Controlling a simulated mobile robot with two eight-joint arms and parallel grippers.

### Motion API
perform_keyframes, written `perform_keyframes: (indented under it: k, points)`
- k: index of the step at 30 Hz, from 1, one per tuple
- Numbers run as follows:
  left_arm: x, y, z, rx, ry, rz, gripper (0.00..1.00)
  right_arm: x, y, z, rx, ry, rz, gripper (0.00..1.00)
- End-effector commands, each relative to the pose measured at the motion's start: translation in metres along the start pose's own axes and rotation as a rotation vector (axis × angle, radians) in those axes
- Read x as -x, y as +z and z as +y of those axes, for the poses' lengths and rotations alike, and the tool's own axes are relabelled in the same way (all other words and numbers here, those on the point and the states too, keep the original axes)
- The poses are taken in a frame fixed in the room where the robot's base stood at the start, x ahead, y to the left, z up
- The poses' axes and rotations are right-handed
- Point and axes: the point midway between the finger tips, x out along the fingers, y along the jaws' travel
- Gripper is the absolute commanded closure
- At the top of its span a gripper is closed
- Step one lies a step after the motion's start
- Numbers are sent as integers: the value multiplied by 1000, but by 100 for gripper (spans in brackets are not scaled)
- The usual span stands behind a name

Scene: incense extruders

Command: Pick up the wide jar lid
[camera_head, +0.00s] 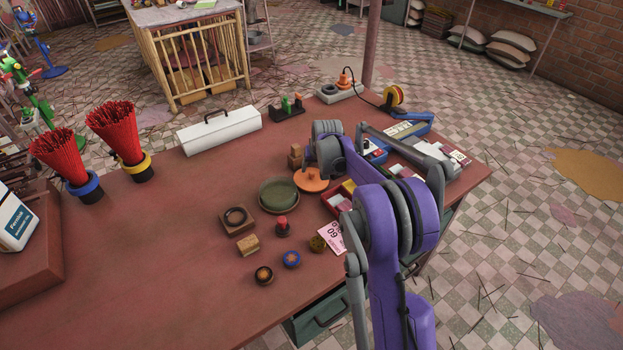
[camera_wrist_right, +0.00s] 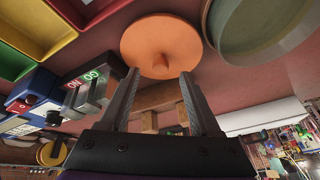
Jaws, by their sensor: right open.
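The wide jar lid is an orange disc with a small raised knob (camera_head: 310,181). It lies on the reddish table right of the green dish, partly hidden by my right arm. In the right wrist view the lid (camera_wrist_right: 150,38) is just beyond the fingertips, its knob lined up between them. My right gripper (camera_wrist_right: 161,73) is open and empty, with nothing between its fingers. In the head view my purple arm mostly hides this gripper. My left gripper is not in view.
A green dish (camera_head: 278,196) sits close left of the lid. Wooden blocks (camera_head: 295,157) stand behind it. A compartment tray (camera_head: 333,203) is at its right. Small stamps and a red-knobbed piece (camera_head: 283,228) lie in front. The table's left middle is clear.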

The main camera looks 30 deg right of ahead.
Motion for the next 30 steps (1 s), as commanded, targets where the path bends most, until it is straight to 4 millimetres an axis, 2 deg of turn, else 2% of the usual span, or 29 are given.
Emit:
perform_keyframes:
  k: [5,13,23,24,30]
  points:
    - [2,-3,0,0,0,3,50,-20,-1,0,0,0,1,36]
    - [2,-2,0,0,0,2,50,-22,0,0,0,0,0,38]
    - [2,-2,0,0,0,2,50,-22,0,0,-1,0,0,97]
    - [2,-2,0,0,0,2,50,-22,0,0,-1,0,0,100]
    - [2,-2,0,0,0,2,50,-22,0,0,-1,0,0,100]
